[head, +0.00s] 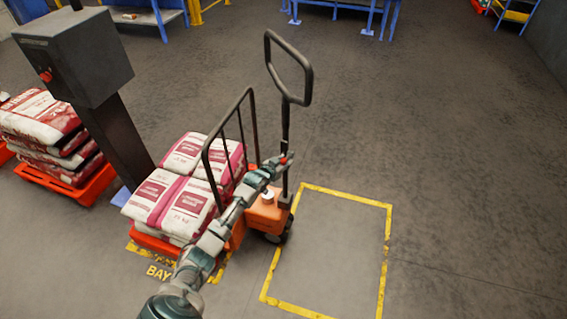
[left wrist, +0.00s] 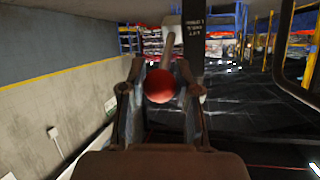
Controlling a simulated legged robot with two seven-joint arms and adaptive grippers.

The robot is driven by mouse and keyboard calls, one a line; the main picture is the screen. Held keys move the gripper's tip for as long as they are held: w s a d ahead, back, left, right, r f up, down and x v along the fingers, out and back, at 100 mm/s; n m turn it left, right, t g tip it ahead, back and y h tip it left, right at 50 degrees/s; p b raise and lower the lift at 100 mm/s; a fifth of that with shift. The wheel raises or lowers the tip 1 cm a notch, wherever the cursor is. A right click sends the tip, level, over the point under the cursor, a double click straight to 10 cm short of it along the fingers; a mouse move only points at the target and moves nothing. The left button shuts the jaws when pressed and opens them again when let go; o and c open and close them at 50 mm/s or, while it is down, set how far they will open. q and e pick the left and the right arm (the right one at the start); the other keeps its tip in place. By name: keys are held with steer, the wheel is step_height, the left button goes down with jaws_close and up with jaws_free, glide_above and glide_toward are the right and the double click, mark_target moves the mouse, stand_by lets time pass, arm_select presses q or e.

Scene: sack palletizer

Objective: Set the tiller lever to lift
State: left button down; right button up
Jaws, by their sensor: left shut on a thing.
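The pallet truck's tiller (head: 285,125) stands upright with a black loop handle at its top. The tiller lever has a red ball knob (left wrist: 160,86) on a pale stem that runs back to the tiller post. My left gripper (head: 278,163) reaches the tiller post from the left. In the left wrist view my left gripper (left wrist: 160,100) has its fingers on both sides of the knob and is shut on it. A label (left wrist: 196,35) with upside-down white lettering sits on the dark post behind; its words are hard to read. My right gripper is not in view.
The orange truck (head: 266,214) carries several red-and-white sacks (head: 188,183) behind a black rail frame (head: 252,125). A grey control box (head: 75,55) on a post stands left. A yellow-outlined floor bay (head: 330,255) at right is empty. Open floor lies beyond.

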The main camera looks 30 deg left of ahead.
arm_select(q)
steer(key=shift+w+a+r, duration=0.1)
steer(key=shift+r, duration=0.3)
steer(key=c, duration=1.1)
jaws_free()
steer(key=shift+c, duration=0.2)
steer(key=o, duration=0.3)
steer(key=shift+f, duration=0.2)
steer(key=shift+s, duration=0.5)
steer(key=v, duration=1.1)
